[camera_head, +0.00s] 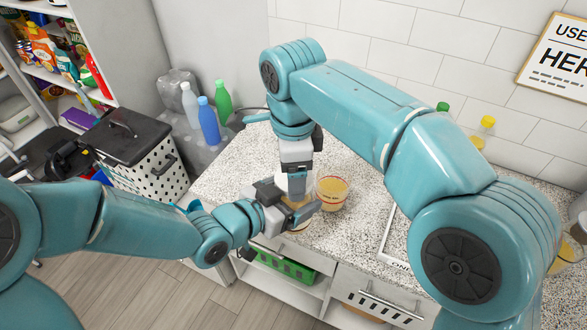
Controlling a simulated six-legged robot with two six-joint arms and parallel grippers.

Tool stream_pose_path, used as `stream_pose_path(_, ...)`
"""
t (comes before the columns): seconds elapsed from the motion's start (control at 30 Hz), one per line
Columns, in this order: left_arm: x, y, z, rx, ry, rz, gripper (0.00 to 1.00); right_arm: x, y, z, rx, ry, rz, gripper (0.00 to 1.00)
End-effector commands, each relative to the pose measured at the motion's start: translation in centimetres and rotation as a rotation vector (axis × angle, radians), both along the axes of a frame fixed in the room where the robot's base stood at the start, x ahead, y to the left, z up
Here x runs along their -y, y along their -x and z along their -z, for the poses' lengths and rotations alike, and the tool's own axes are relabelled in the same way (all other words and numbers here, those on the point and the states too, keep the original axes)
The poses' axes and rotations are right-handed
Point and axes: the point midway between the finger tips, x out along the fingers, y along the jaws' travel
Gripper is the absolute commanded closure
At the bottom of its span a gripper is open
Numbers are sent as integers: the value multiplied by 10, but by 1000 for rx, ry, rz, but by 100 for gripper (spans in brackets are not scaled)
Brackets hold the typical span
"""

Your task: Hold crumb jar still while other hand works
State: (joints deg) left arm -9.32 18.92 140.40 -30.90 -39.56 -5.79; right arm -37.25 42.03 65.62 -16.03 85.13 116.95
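A clear jar with tan contents (297,203) stands near the front edge of the speckled counter, mostly hidden by my grippers. My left gripper (289,207) reaches in from the left at jar height, with its fingers on either side of this jar and seemingly closed on it. My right gripper (298,182) points down from above, right over the same jar; its fingertips are hard to make out. A second clear container with tan contents and a red band (332,192) stands just to the right, apart from my grippers.
The speckled counter (243,161) is bare to the left of the jars. A white framed sign (394,240) lies to the right, partly behind my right arm. Blue (208,122), green (223,100) and white bottles stand at the back left. An open shelf with a green basket (288,265) is below.

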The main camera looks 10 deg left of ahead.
Motion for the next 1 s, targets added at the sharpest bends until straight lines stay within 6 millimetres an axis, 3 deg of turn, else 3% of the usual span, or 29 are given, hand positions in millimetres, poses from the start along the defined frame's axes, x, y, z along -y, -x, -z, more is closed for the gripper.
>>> stream_pose_path(0.17,0,0,0,-2,-1,1,99,0,0,-1,2,-1,-2,59)
stream_pose_path(0.2,0,0,0,-2,-1,1,99,0,0,-1,2,-1,-2,16)
stream_pose_path(0.27,0,0,0,-1,0,1,99,0,0,-1,2,-1,-3,0)
stream_pose_path(0.53,0,0,0,0,0,0,99,0,0,-3,3,-2,-4,0)
stream_pose_path(0.8,0,0,0,1,1,0,99,-1,0,-37,3,-2,-4,0)
stream_pose_path(1.0,0,0,0,1,0,0,99,-1,0,-46,1,-1,-5,0)
